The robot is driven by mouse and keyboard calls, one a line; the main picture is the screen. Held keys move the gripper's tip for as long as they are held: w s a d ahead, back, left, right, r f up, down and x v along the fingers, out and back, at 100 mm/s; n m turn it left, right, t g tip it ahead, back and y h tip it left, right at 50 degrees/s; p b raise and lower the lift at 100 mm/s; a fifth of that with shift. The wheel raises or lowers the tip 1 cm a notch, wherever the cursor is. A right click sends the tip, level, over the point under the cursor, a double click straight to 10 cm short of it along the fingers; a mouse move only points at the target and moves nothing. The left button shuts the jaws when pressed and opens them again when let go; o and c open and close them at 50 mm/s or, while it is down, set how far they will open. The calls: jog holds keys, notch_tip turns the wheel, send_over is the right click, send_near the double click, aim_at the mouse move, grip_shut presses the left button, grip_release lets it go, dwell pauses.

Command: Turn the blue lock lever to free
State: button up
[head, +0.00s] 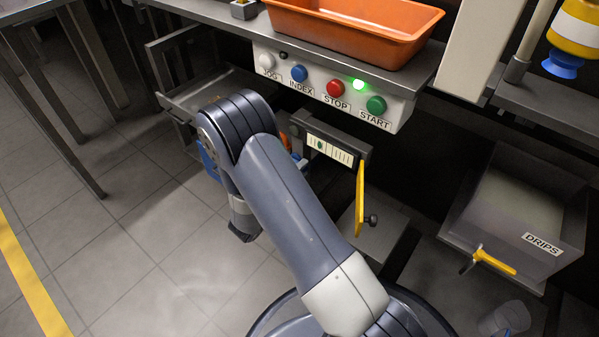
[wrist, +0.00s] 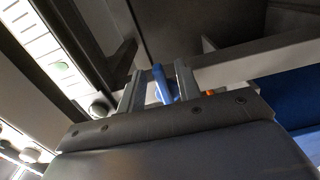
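The blue lock lever (wrist: 161,86) shows in the wrist view as a narrow upright blue bar. My gripper (wrist: 160,82) has its two grey fingers on either side of it. A gap shows between the left finger and the blue bar, and the right finger is very close to it. The fingers look open around the lever; contact cannot be made out. In the head view my arm hides the fingers and the lever. A blue part (head: 208,161) shows just left of my arm there, but I cannot tell what it belongs to.
A button panel (head: 325,92) with a lit green lamp sits under an orange tray (head: 345,28). A yellow handle (head: 360,199) hangs below a marked plate (head: 330,149) right of my arm. An open drawer (head: 190,96) is at left, a DRIPS bin (head: 535,243) at right.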

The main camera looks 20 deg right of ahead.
jog(key=p+v, duration=0.3)
jog(key=v, duration=0.7)
jog(key=shift+s+a, duration=0.25)
jog(key=shift+a, duration=0.05)
jog(key=b+x, duration=0.2)
jog(key=x, duration=0.8)
jog(key=shift+w+d+b, duration=0.25)
jog(key=shift+d+b, duration=0.05)
jog(key=shift+b, duration=0.05)
